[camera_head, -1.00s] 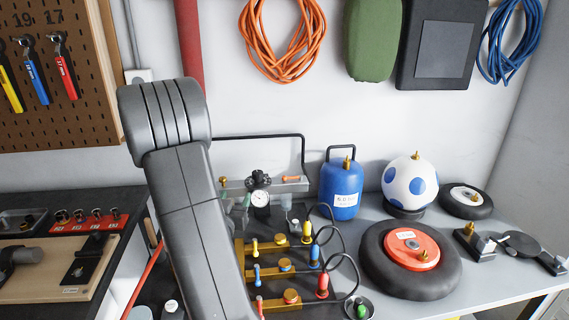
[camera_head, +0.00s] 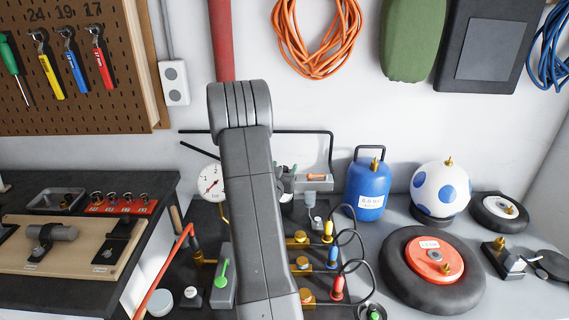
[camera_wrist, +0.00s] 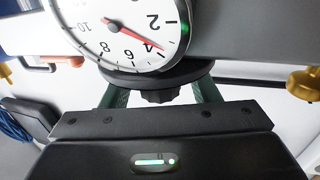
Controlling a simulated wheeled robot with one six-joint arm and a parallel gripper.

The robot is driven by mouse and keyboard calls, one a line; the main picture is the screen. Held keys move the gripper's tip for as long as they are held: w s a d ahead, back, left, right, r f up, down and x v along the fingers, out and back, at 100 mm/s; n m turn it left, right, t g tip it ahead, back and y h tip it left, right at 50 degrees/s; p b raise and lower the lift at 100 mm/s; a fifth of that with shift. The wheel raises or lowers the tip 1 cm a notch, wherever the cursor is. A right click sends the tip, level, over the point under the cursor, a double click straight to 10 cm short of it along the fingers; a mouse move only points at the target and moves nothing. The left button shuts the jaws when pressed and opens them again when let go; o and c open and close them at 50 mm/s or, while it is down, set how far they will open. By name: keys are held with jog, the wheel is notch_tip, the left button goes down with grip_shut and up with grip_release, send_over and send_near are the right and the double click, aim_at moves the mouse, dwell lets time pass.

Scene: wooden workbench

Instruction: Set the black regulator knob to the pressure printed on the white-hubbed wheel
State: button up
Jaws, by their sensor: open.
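The white-hubbed wheel (camera_head: 499,210) lies at the back right of the bench in the head view; I cannot read a number on it. In the wrist view, the regulator's white gauge (camera_wrist: 125,28) shows upside down, its red needle close to the 4. The black regulator knob (camera_wrist: 160,95) sits beside the gauge. My gripper (camera_wrist: 161,93) is open, with a green finger on each side of the knob; I cannot tell whether they touch it. In the head view my arm covers most of the regulator.
A red-hubbed wheel (camera_head: 402,272), a blue tank (camera_head: 369,190) and a blue-spotted white ball (camera_head: 440,187) stand on the right. Brass valves with coloured plugs (camera_head: 332,257) and black hoses lie beside my arm.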

jog(key=shift+w+d, duration=0.2)
jog(key=shift+w, duration=0.45)
jog(key=c, duration=1)
jog(key=shift+o, duration=0.2)
